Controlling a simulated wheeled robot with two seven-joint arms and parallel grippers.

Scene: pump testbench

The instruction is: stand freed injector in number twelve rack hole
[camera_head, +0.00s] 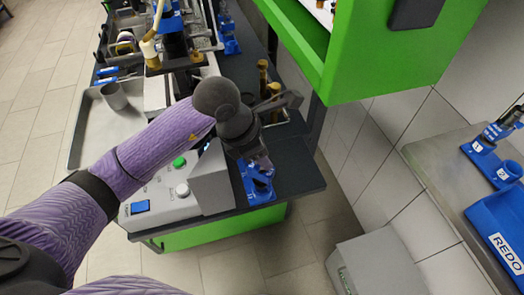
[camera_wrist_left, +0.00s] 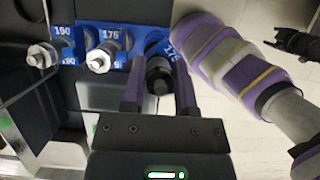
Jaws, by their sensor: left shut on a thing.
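My left gripper (camera_head: 258,163) is over the front right corner of the dark bench, above a blue holder (camera_head: 259,186). In the left wrist view its two fingers (camera_wrist_left: 159,92) are closed around a dark round-topped part (camera_wrist_left: 158,68), which looks like the injector. That part sits at a blue holder (camera_wrist_left: 157,44) marked 175; whether it is still seated cannot be told. The lower part is hidden by the fingers and holder. I cannot make out a rack hole marked twelve.
Two more blue holders, marked 190 (camera_wrist_left: 63,29) and 175 (camera_wrist_left: 109,27), carry silver-tipped parts. A grey control box (camera_head: 208,178) stands left of the gripper. Brass-topped parts (camera_head: 263,66) stand behind it. A blue REDO tray (camera_head: 493,220) is at right; a green cabinet (camera_head: 365,60) overhangs.

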